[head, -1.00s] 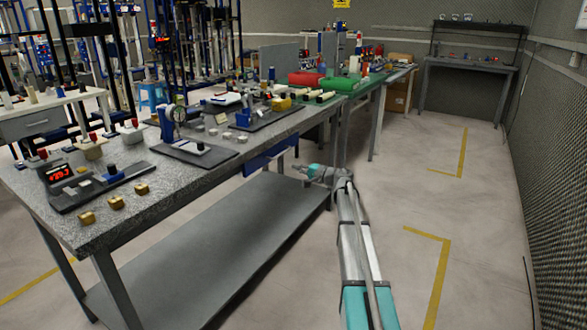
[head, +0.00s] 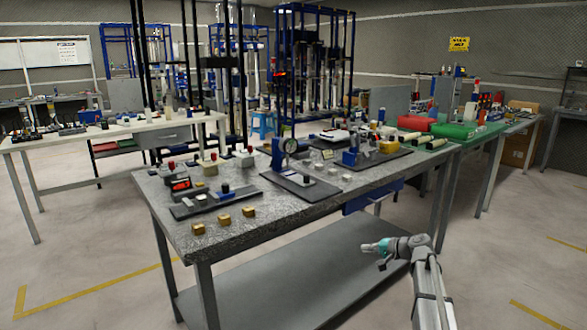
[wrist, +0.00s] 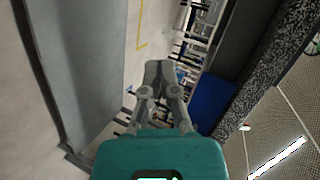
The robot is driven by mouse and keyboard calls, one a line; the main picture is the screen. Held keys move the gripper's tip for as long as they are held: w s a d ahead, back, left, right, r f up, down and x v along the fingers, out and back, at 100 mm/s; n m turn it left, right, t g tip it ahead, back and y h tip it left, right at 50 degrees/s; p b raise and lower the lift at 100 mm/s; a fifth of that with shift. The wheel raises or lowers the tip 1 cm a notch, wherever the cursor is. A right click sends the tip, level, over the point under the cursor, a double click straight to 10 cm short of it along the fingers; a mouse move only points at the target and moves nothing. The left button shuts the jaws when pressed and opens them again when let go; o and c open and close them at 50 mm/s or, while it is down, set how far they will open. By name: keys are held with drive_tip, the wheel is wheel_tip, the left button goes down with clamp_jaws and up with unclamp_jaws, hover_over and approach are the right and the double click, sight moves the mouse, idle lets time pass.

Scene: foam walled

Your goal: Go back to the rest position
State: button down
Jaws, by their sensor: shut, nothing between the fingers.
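My gripper (head: 383,263) is at the end of my arm, low in front of the right part of the grey granite-topped workbench (head: 290,208), below its top and apart from it. In the wrist view my gripper (wrist: 158,75) has its two grey fingers together, with nothing held between them. The wrist view is turned sideways and shows the bench's speckled edge at the right and a grey panel or shelf at the left.
The bench holds several brass blocks (head: 224,221), a dial gauge stand (head: 279,153) and other small tools. A blue drawer (head: 371,195) hangs under its top. A lower shelf (head: 320,275) lies beneath. Open floor (head: 497,265) extends to the right, with yellow lines.

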drive_tip(key=s+a+f+n+g+h, duration=0.2)
drive_tip(key=s+a+f+g, duration=0.15)
drive_tip(key=s, duration=0.45)
drive_tip(key=s+a+f+n+g+h, duration=0.2)
drive_tip(key=s+a+f, duration=0.25)
drive_tip(key=s, duration=0.35)
drive_tip(key=s+f+n+g+h, duration=0.25)
drive_tip(key=s+h, duration=0.35)
drive_tip(key=s, duration=1)
wheel_tip(320, 180, up, 31)
drive_tip(key=p, duration=3.1)
drive_tip(key=shift+w, duration=0.4)
